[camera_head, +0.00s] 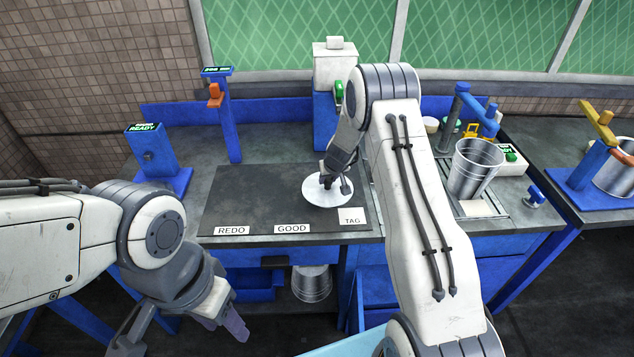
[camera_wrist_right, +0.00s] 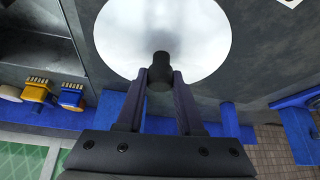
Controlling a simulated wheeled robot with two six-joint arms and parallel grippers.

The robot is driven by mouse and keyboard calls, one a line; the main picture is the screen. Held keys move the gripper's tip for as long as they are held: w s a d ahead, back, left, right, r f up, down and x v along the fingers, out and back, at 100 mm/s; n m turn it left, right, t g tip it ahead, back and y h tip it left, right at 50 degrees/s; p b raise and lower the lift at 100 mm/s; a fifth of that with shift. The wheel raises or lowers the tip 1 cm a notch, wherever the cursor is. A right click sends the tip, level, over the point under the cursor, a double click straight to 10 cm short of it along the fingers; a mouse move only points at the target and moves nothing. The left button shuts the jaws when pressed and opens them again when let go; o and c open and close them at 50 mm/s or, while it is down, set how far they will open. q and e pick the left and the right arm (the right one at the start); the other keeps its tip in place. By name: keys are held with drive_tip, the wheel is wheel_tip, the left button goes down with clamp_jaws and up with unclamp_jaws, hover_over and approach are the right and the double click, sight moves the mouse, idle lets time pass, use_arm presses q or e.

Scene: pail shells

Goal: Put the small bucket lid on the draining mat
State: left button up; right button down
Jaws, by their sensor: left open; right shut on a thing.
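A round white lid (camera_head: 322,197) with a dark knob is at the right part of the dark flat mat (camera_head: 240,190), which carries REDO and GOOD labels. My right gripper (camera_head: 333,176) is shut on the lid's knob from above. In the right wrist view, its fingers (camera_wrist_right: 160,77) grip the dark knob, and the lid (camera_wrist_right: 150,28) spreads beyond them. I cannot tell whether the lid touches the mat. My left gripper (camera_head: 185,335) is open and empty, low at the front left, clear of the worktop.
A metal bucket (camera_head: 477,170) stands to the right of my right arm; another (camera_head: 311,284) is below the worktop. A blue post with an orange part (camera_head: 228,120) and a READY stand (camera_head: 158,160) are at the left. The mat's left side is clear.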

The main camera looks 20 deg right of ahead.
sight(319, 188)
drive_tip(key=shift+w+a+f+p, duration=0.2)
drive_tip(key=shift+w+a+p, duration=0.15)
drive_tip(key=shift+a+p, duration=0.2)
drive_tip(key=shift+w+a+f+p, duration=0.2)
drive_tip(key=shift+w+a+p, duration=0.2)
drive_tip(key=shift+p, duration=0.1)
drive_tip(key=shift+w+a+f, duration=0.1)
drive_tip(key=shift+a+f, duration=0.1)
drive_tip(key=shift+f, duration=0.05)
drive_tip(key=shift+a+f, duration=0.1)
drive_tip(key=shift+f, duration=0.15)
use_arm(q)
drive_tip(key=b, duration=0.3)
use_arm(e)
wheel_tip(319, 188, down, 4)
drive_tip(key=shift+f, duration=0.1)
use_arm(q)
drive_tip(key=shift+r, duration=0.1)
use_arm(e)
drive_tip(key=shift+b, duration=0.35)
drive_tip(key=c, duration=0.5)
unclamp_jaws()
drive_tip(key=shift+f, duration=0.1)
drive_tip(key=shift+c, duration=0.2)
